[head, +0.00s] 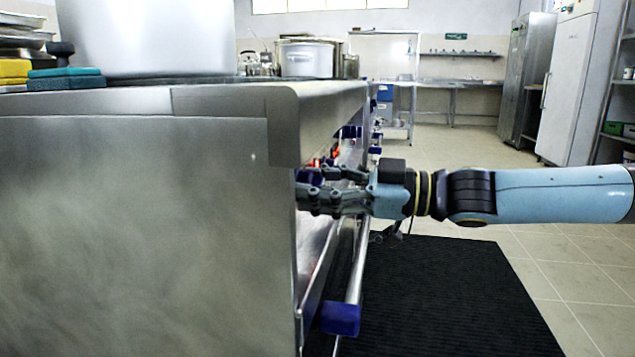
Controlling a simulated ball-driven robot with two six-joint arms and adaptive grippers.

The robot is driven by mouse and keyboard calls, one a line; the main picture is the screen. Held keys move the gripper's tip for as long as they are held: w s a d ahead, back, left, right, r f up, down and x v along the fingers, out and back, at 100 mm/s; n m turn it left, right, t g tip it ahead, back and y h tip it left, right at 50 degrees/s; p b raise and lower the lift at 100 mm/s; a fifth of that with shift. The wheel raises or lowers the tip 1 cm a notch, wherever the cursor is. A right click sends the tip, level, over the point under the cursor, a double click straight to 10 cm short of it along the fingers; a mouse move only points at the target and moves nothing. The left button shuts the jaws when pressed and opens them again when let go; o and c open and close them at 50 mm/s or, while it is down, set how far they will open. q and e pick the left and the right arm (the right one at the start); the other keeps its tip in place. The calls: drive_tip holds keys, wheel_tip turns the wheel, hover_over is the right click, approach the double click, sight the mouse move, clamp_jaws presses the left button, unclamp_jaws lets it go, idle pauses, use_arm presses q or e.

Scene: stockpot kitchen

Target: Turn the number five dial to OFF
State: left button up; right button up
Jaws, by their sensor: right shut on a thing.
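My right gripper (308,191) reaches in from the right at the front face of the steel stove (140,230). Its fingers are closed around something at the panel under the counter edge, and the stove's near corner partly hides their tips. The held thing is probably a dial, but it is hidden and I cannot read any number or OFF mark. Red and dark blue parts (352,132) show along the front panel beyond the gripper. My left gripper is not in view.
A rail with a blue end cap (341,318) runs along the stove front below my arm. A large pot (145,35) and sponges (65,72) are on top. A black mat (450,290) lies on the open floor. Fridges (570,85) stand far right.

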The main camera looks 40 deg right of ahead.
drive_tip(key=shift+n, duration=0.9)
drive_tip(key=n+p, duration=0.1)
drive_tip(key=n, duration=0.2)
drive_tip(key=shift+n, duration=0.4)
drive_tip(key=n+p, duration=0.1)
drive_tip(key=n, duration=0.1)
drive_tip(key=shift+n, duration=0.3)
drive_tip(key=n+p, duration=0.1)
drive_tip(key=n, duration=0.1)
drive_tip(key=shift+n, duration=0.3)
drive_tip(key=shift+f+n+p, duration=0.1)
drive_tip(key=shift+n+p, duration=0.5)
drive_tip(key=shift+n, duration=0.8)
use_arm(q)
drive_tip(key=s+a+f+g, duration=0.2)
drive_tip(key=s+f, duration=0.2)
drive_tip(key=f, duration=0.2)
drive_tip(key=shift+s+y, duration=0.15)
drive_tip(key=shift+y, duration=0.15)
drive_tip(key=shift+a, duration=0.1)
